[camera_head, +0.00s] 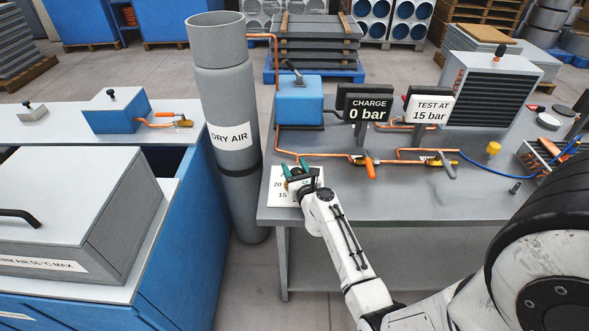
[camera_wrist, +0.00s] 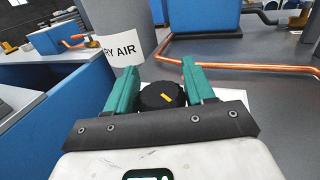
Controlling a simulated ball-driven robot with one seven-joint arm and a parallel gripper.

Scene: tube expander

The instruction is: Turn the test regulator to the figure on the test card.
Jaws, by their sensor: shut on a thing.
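The test card (camera_head: 432,109) reads "TEST AT 15 bar" and stands at the back of the grey bench. Beside it, a dark display (camera_head: 367,107) reads "CHARGE 0 bar". The test regulator has a ribbed black knob (camera_wrist: 161,97) with a short yellow mark on top. Its white dial plate (camera_head: 281,197) lies at the bench's front left corner, with 20 and 15 legible. My gripper (camera_head: 294,172) is over the plate, its green fingers (camera_wrist: 159,80) shut on the knob from both sides. My gripper hides most of the dial, so I cannot tell which figure the mark meets.
The grey dry air cylinder (camera_head: 230,136) stands close to the left of the bench. A copper pipe (camera_head: 318,155) runs behind the regulator to an orange-handled valve (camera_head: 369,165). A blue box (camera_head: 298,98) stands at the back. The front middle of the bench is clear.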

